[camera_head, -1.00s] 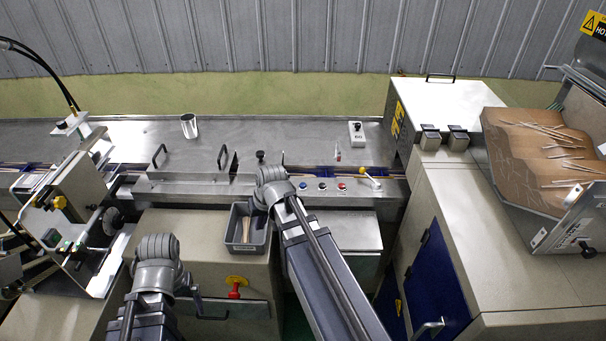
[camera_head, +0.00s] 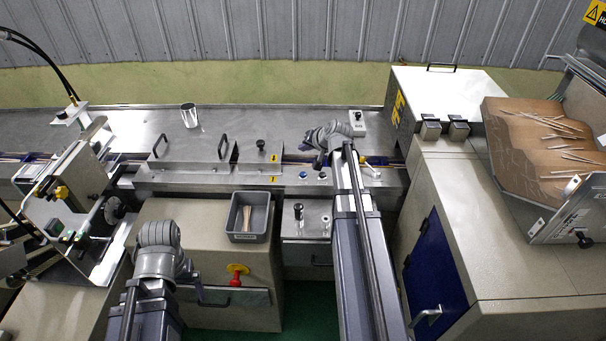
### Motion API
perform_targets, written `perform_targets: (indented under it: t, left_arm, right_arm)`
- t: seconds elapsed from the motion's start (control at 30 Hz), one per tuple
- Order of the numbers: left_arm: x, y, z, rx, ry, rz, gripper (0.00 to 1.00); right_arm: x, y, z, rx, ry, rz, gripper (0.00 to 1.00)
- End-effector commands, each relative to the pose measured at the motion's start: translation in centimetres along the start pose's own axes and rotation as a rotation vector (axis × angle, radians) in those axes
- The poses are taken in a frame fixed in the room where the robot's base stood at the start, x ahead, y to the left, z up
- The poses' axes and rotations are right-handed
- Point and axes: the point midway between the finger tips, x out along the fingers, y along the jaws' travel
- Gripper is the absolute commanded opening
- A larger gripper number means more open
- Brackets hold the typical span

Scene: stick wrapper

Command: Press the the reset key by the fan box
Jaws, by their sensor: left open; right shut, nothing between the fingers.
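A row of small round buttons is on the front edge of the steel bench, with a blue button (camera_head: 303,175) and a pale button (camera_head: 322,176) in view. Anything further right in the row is hidden behind my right arm. A small white box (camera_head: 357,118) with a dark knob stands at the back right of the bench; I cannot tell whether it is the fan box. My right gripper (camera_head: 310,143) is shut and empty, above the bench behind the buttons. My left gripper (camera_head: 190,277) is open and empty, low in front of the beige cabinet.
A grey bin (camera_head: 247,237) with wooden sticks sits at the front. A metal cup (camera_head: 189,120) stands on the bench (camera_head: 290,120). A stick hopper (camera_head: 545,150) is at the right, and a red knob (camera_head: 236,280) is on the cabinet below.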

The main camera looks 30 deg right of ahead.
Motion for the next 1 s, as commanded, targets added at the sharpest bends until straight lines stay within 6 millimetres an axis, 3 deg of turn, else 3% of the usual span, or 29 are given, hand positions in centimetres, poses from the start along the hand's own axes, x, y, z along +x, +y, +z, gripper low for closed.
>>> perform_targets:
  t: [0.47,1.0]
  left_arm:
    - [1.4,0.1,-0.1,0.000,0.000,0.000,0.93]
    - [8.1,0.8,-0.5,-0.002,0.000,0.000,0.93]
  right_arm:
    - [1.0,0.7,0.8,-0.002,-0.002,0.001,0.00]
    - [5.7,4.1,4.2,-0.002,-0.002,0.001,0.00]
